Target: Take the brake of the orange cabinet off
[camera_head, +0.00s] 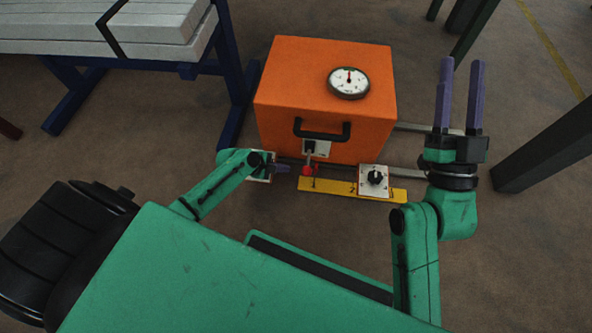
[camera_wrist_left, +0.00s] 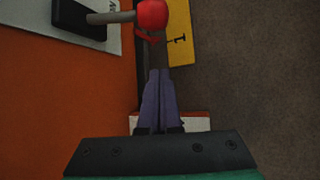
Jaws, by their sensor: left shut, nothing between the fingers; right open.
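The orange cabinet (camera_head: 295,80) stands on the floor ahead. A lever with a red knob (camera_head: 308,170) sticks out of a white plate (camera_head: 316,147) low on its front. In the left wrist view the red knob (camera_wrist_left: 152,14) ends a grey shaft (camera_wrist_left: 110,17) coming from a black slot. My left gripper (camera_head: 287,168) is shut and empty, just left of the knob in the head view. In the left wrist view its purple fingertips (camera_wrist_left: 159,72) point at the knob with a gap between. My right gripper (camera_head: 460,62) is open and empty, raised right of the cabinet.
The cabinet bears a round gauge (camera_head: 348,82) and a black handle (camera_head: 322,134). A blue-legged bench (camera_head: 232,75) stands left, a dark post (camera_head: 550,150) right.

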